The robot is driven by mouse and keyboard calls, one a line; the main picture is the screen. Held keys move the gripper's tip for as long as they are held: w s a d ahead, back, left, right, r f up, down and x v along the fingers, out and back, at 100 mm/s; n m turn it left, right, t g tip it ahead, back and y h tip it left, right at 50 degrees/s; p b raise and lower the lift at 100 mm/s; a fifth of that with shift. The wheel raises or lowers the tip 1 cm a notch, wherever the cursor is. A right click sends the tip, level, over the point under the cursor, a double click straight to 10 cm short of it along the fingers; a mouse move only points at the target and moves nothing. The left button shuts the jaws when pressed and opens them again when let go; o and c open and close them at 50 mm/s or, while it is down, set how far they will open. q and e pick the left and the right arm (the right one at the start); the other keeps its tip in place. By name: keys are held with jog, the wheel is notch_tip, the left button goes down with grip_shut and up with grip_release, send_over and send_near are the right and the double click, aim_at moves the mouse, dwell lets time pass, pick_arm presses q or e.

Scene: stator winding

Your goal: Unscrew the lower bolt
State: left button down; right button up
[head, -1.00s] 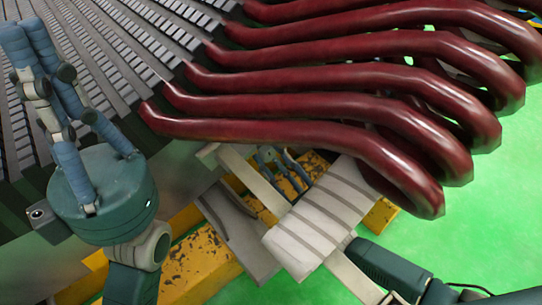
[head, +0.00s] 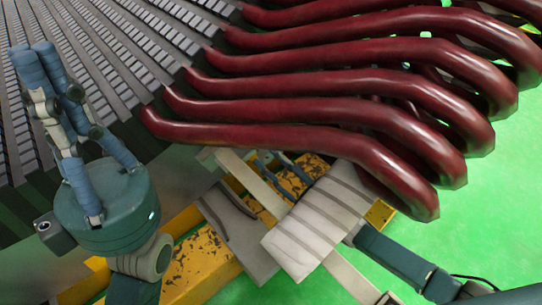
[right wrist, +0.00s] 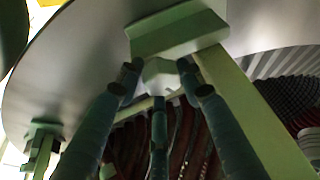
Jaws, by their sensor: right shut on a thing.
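The lower bolt (right wrist: 163,76) shows in the right wrist view as a pale, faceted head under a green block. The three blue fingers of my right gripper (right wrist: 160,84) close around it, and the sensed contact matches a grip on it. In the head view only a bit of my right gripper's blue fingers (head: 284,172) shows behind a pale bar; the bolt is hidden there. My left gripper (head: 38,58) is raised at the left, in front of the stator, with nothing seen in it. Its fingers point up, side by side; their spread is unclear.
Dark red winding coils (head: 300,135) jut out from the slotted grey stator (head: 120,45) above the right gripper. A pale ribbed block (head: 318,225) and a worn yellow beam (head: 205,262) lie close by. The green floor (head: 495,225) is open at the right.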

jog(key=shift+s+a+r+n+g+y, duration=0.2)
jog(key=shift+n+g, duration=0.1)
jog(key=shift+n, duration=0.35)
jog(key=shift+s+a+r+n+g+y, duration=0.1)
jog(key=shift+n+g+y, duration=0.15)
jog(key=shift+n, duration=0.4)
jog(key=shift+f+g, duration=0.1)
jog(key=shift+g, duration=0.15)
jog(key=o, duration=1.1)
jog(key=shift+w+d, duration=0.1)
jog(key=shift+d, duration=0.05)
jog(key=v, duration=1.2)
jog(key=shift+f, duration=0.1)
